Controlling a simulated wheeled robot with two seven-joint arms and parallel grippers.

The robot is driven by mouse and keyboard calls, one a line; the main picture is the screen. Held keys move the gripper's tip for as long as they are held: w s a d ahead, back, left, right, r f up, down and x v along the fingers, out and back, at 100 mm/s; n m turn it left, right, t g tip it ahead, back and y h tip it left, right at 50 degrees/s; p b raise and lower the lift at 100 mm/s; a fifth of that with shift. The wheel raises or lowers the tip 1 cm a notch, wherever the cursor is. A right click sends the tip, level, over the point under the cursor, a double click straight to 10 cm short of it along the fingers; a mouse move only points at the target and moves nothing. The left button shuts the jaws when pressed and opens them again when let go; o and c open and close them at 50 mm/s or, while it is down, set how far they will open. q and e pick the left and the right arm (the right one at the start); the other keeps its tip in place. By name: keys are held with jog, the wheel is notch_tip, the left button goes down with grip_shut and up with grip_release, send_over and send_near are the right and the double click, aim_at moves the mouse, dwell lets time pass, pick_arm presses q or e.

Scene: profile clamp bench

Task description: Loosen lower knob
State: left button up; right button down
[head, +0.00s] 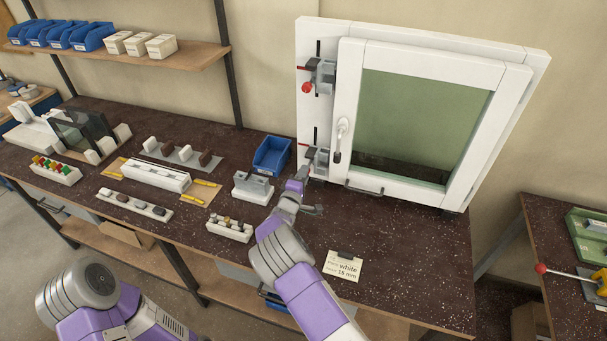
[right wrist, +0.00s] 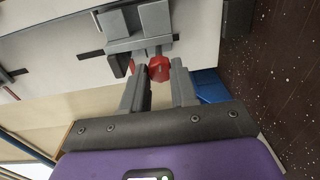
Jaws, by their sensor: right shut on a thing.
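The white window frame (head: 480,50) stands upright at the back of the bench, with a grey upper clamp (head: 322,76) and its red knob (head: 306,88) on its left side. The lower clamp (head: 319,158) sits below it on the same side. My right gripper (head: 303,175) is at the lower clamp and hides its knob in the head view. In the right wrist view the red lower knob (right wrist: 159,68) sits between the fingertips of my right gripper (right wrist: 160,80), which is shut on it. Part of my left arm shows at lower left; its gripper is out of view.
A blue bin (head: 271,156) and a grey block on a white base (head: 253,188) stand left of my right gripper. A label card (head: 344,266) lies at the front. The bench (head: 420,250) is clear right of the card. A handle (head: 341,140) sticks out from the window.

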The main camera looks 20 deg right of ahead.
jog(key=shift+n+p, duration=0.3)
jog(key=shift+n, duration=1.8)
jog(key=c, duration=0.9)
grip_release()
jog(key=shift+o, duration=0.2)
jog(key=v, duration=0.7)
jog(key=shift+s+a, duration=0.25)
jog(key=shift+f, duration=0.1)
